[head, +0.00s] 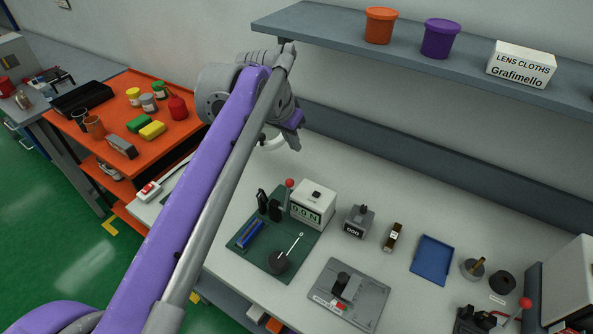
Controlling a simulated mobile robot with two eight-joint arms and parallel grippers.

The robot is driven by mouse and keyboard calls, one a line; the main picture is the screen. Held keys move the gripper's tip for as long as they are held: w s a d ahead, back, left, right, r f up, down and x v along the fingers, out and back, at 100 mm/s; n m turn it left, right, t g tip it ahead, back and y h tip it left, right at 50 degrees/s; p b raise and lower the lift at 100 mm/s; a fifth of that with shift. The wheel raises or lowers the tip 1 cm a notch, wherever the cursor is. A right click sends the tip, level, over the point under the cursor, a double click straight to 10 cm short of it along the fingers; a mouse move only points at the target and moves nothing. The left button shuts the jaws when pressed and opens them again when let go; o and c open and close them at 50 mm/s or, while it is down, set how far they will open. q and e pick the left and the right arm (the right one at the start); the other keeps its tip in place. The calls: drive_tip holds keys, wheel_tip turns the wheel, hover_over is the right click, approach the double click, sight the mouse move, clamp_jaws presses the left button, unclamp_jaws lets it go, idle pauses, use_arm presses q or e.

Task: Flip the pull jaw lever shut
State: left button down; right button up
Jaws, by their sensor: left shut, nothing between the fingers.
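My left arm, purple and grey, crosses the view from the lower left. Its gripper (272,142) is over the back left of the bench, shut and empty, partly hidden by the wrist. I cannot tell clearly whether the jaw is open. My right gripper is out of view.
A second red-knobbed lever (525,302) is at the lower right. A grey plate (365,302), a counter (359,221) and a blue tray (432,259) lie on the bench. A shelf (340,42) overhangs the back. An orange cart (100,155) stands left.

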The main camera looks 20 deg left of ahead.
use_arm(q)
drive_tip(key=x, duration=0.9)
drive_tip(key=shift+f, duration=0.25)
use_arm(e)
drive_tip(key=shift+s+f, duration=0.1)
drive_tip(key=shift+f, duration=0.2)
use_arm(q)
drive_tip(key=shift+s+f, duration=0.15)
drive_tip(key=shift+f, duration=0.1)
drive_tip(key=shift+s+a, duration=0.15)
drive_tip(key=shift+s, duration=0.7)
drive_tip(key=shift+s+a, duration=0.15)
drive_tip(key=shift+s, duration=0.7)
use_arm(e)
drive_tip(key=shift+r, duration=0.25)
use_arm(q)
drive_tip(key=shift+f, duration=0.1)
drive_tip(key=shift+s+t, duration=0.3)
drive_tip(key=shift+t, duration=0.1)
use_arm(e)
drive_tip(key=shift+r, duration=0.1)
